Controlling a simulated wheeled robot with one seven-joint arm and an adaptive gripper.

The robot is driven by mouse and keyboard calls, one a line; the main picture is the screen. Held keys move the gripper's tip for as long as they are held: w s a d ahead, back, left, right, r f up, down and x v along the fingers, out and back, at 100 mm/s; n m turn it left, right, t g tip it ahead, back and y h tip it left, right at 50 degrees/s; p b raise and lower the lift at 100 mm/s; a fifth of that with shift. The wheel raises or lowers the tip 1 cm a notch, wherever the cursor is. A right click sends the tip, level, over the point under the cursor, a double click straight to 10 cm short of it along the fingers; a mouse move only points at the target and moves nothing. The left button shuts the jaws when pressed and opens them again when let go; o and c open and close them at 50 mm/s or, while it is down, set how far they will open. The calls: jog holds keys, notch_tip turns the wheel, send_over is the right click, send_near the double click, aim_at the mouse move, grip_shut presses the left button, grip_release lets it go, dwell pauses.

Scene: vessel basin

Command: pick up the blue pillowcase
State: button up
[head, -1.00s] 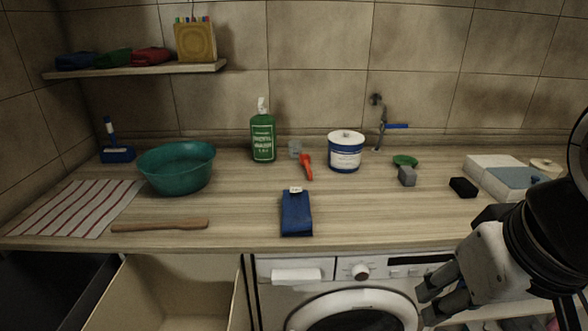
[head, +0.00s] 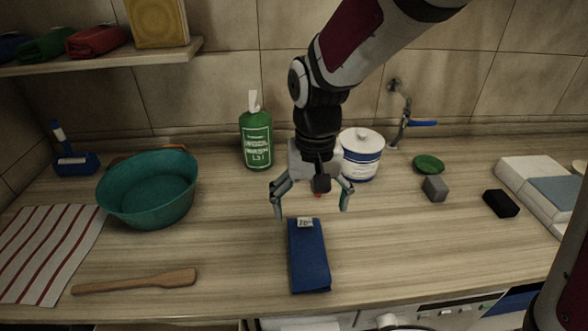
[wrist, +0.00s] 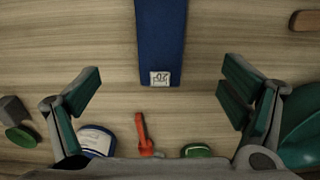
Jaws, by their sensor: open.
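The blue pillowcase (head: 309,258) lies folded flat on the wooden counter, with a small white label on its far end. In the wrist view the pillowcase (wrist: 160,40) extends from the top edge, its label (wrist: 160,78) in line with the gap between my fingers. My gripper (head: 312,212) points down above the counter, just behind the label end of the pillowcase. It is open and empty. In the wrist view the fingers of my gripper (wrist: 160,85) stand wide apart, one on each side of the pillowcase's line, not touching it.
A teal basin (head: 148,190), wooden paddle (head: 135,282) and striped cloth (head: 45,250) are at left. Behind stand a green wool wash bottle (head: 256,140) and white-blue tub (head: 360,155). An orange-red tool (wrist: 142,135) lies near the gripper. Grey (head: 435,188) and black (head: 501,204) blocks are at right.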

aim_at(308, 244)
jog(key=f, duration=0.9)
jog(key=shift+w+a, duration=0.1)
jog(key=shift+a, duration=0.15)
jog(key=shift+w+d+f, duration=0.15)
jog(key=shift+w+f, duration=0.05)
jog(key=shift+f, duration=1.15)
jog(key=shift+w+d+f, duration=0.1)
jog(key=shift+w+f, duration=0.05)
jog(key=shift+f, duration=1.2)
jog(key=c, duration=1.4)
